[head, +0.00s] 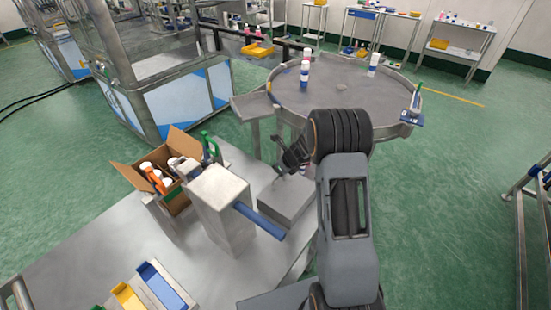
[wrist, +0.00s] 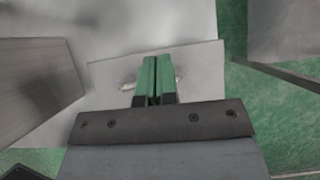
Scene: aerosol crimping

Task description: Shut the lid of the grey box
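A low grey metal box (head: 287,203) stands at the right end of the steel table. Its flat top faces up, and I cannot make out an open lid on it. A taller grey block (head: 222,205) with a blue handle (head: 260,220) stands left of it. I cannot tell which of the two the task means. My gripper (head: 290,160) is over the low box. In the wrist view its green fingers (wrist: 155,75) are side by side, with nothing seen between them. A light grey plate (wrist: 200,70) lies below the fingers, partly hidden by them.
An open cardboard box (head: 176,197) with cans and bottles stands left of the tall block. A blue tray (head: 163,287) and a yellow tray (head: 128,297) lie at the table's front. A round steel table (head: 340,90) with bottles stands behind my arm.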

